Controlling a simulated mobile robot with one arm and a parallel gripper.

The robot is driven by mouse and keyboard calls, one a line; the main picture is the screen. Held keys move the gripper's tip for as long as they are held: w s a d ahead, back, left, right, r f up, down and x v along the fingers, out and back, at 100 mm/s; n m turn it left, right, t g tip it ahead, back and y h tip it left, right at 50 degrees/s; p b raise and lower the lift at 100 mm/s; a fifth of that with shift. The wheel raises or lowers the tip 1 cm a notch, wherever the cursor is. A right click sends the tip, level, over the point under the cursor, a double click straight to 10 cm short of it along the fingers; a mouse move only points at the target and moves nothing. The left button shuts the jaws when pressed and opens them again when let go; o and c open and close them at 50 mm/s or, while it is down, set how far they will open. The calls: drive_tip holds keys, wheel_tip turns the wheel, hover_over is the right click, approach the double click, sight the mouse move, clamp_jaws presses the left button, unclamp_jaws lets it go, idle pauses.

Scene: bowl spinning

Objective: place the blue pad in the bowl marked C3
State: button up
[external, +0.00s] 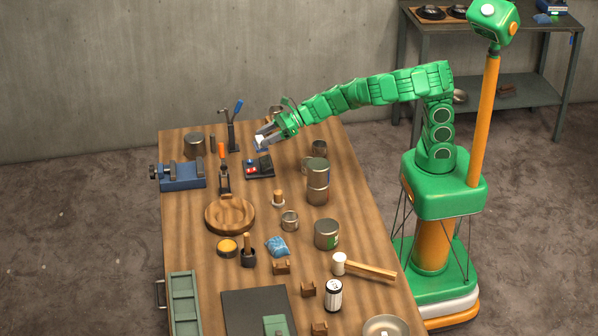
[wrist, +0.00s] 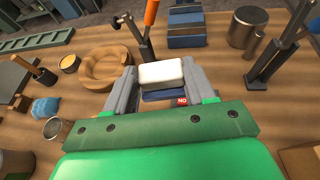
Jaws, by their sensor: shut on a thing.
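My gripper (wrist: 162,80) is shut on a small white block (wrist: 162,72), held between its grey fingers. In the external view the gripper (external: 263,138) is above the far part of the table. Dark blue shows just under the block; I cannot tell whether it belongs to it. A crumpled blue pad-like thing (external: 277,246) lies on the table, away from the gripper, and also shows in the wrist view (wrist: 45,106). A round wooden bowl (external: 230,229) and a metal bowl (external: 385,320) at the near edge show no readable C3 mark.
A dark switch box (external: 259,168) with a red part is below the gripper. A blue vise (external: 181,176), a clamp stand (external: 233,135) and tall stacked cans (external: 317,182) stand around. A hammer (external: 362,267), a can (external: 333,295) and wooden blocks crowd the near right.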

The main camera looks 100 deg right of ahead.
drive_tip(key=s+a+r+n+g+y, duration=0.15)
drive_tip(key=a+n+y, duration=0.25)
drive_tip(key=a, duration=1.5)
drive_tip(key=s+a+r+n+g+y, duration=0.1)
drive_tip(key=s+a+n+g+y, duration=0.25)
drive_tip(key=a, duration=1.55)
drive_tip(key=s+a+f+n+g+y, duration=0.15)
drive_tip(key=s+a+n+g, duration=0.25)
drive_tip(key=s+a, duration=0.95)
drive_tip(key=s+a+n+g+y, duration=0.4)
drive_tip(key=s+a, duration=0.6)
drive_tip(key=a, duration=0.6)
drive_tip(key=h, duration=0.1)
hover_over(383, 333)
drive_tip(key=shift+n, duration=0.45)
drive_tip(key=shift+s+f, duration=0.15)
drive_tip(key=shift+f, duration=6.25)
